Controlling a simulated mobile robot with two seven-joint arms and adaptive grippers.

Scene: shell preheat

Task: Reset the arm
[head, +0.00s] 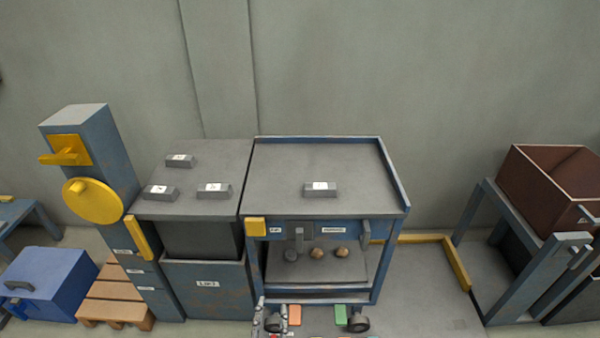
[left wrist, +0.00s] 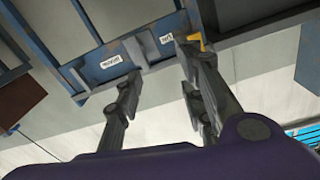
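My left gripper (head: 266,318) shows small at the bottom edge of the head view, in front of the blue-framed bench. It is partly cut off there. In the left wrist view the two dark fingers of my left gripper (left wrist: 158,64) stand apart with nothing between them, so it is open and empty. Beyond them is a blue frame with two white labels, apart from or behind the fingers; the exact distance is unclear. My right gripper is not in view.
The blue bench (head: 270,165) carries a grey labelled block (head: 321,190), and several rounded lumps lie on its lower shelf. A grey-topped cabinet (head: 205,165) with labelled blocks stands left. A yellow-disc post (head: 93,201), blue box (head: 50,285) and brown bin (head: 535,190) flank them.

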